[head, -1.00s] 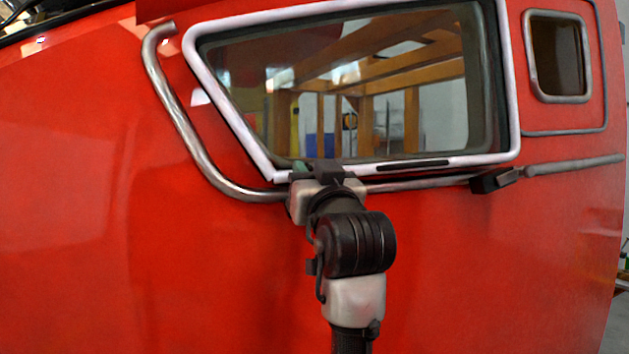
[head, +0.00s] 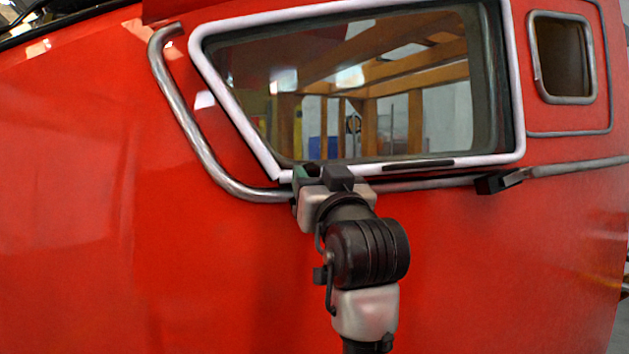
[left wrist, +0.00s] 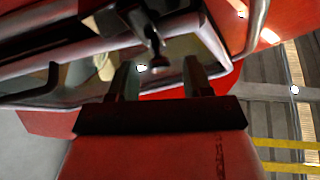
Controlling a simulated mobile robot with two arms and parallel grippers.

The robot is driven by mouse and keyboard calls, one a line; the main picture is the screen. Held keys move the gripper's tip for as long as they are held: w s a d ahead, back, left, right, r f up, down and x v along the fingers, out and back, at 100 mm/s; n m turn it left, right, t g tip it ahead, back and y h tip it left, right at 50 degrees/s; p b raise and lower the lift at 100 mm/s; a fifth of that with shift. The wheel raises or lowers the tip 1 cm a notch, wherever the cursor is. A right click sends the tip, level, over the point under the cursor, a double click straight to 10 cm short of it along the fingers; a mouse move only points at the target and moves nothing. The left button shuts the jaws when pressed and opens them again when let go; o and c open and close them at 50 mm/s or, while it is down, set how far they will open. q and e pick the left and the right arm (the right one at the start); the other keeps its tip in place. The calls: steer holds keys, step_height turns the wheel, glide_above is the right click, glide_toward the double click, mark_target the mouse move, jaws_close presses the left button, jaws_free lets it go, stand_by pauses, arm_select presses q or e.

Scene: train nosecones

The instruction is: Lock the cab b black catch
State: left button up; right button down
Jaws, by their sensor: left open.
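A dark catch (left wrist: 145,30) with a lever hanging from it shows at the top middle of the left wrist view, by the pale window frame (left wrist: 110,46). In the head view no such lever can be made out; my gripper covers that spot. My left gripper (head: 321,176) is at the lower left corner of the cab window. In the left wrist view my left gripper (left wrist: 160,82) is open, with the lever's end showing in the gap between its fingers. Whether they touch it I cannot tell. My right gripper is not in view.
The red cab side (head: 230,270) fills most of the head view. A metal handrail (head: 190,125) bends around the window's lower left. A black block (head: 497,182) sits on the rail at the right. A small window (head: 562,57) is at the upper right.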

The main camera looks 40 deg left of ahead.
arm_select(q)
steer(key=b+v, duration=0.3)
steer(key=v, duration=0.6)
